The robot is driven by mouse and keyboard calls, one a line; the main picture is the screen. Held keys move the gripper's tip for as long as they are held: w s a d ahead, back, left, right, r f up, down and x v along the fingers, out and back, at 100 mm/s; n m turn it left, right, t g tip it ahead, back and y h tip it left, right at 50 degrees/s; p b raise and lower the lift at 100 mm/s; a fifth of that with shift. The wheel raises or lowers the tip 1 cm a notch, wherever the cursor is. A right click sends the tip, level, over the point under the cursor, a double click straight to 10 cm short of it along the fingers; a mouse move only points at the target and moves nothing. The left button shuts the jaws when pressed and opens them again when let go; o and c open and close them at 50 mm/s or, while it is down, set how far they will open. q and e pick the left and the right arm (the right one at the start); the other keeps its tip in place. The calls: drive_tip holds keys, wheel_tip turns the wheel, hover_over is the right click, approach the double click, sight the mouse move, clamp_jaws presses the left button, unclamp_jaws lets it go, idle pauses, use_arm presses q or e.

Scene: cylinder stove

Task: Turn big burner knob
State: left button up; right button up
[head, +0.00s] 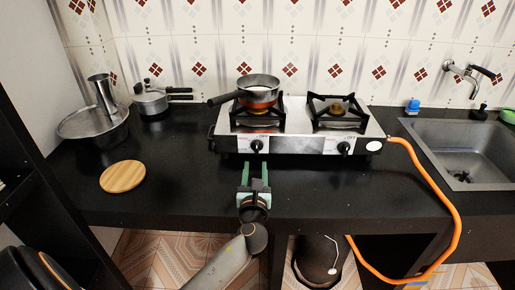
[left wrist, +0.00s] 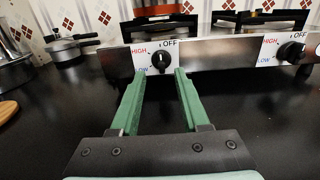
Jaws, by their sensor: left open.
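A two-burner steel stove (head: 300,145) stands on the black counter. Its front has a left black knob (head: 257,146) and a right black knob (head: 344,148); I cannot tell which one is the big burner's. My left gripper (head: 256,170) is open and empty, in front of the left knob and pointing at it. In the left wrist view the left knob (left wrist: 161,60) shows between and beyond the green fingertips (left wrist: 157,73), apart from them as far as I can see. The right knob (left wrist: 291,51) is off to the right there. My right gripper is not in view.
A pan (head: 258,88) sits on the left burner; the right burner (head: 337,109) is bare. Pots (head: 151,101) and a round wooden board (head: 122,176) are at the left. An orange hose (head: 437,187) hangs at the right, near the sink (head: 462,150). The counter before the stove is clear.

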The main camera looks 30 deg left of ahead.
sight(257, 145)
use_arm(q)
drive_tip(key=b+x, duration=0.1)
drive_tip(key=x, duration=0.8)
drive_tip(key=shift+w+a, duration=0.15)
drive_tip(key=shift+w, duration=0.25)
clamp_jaws()
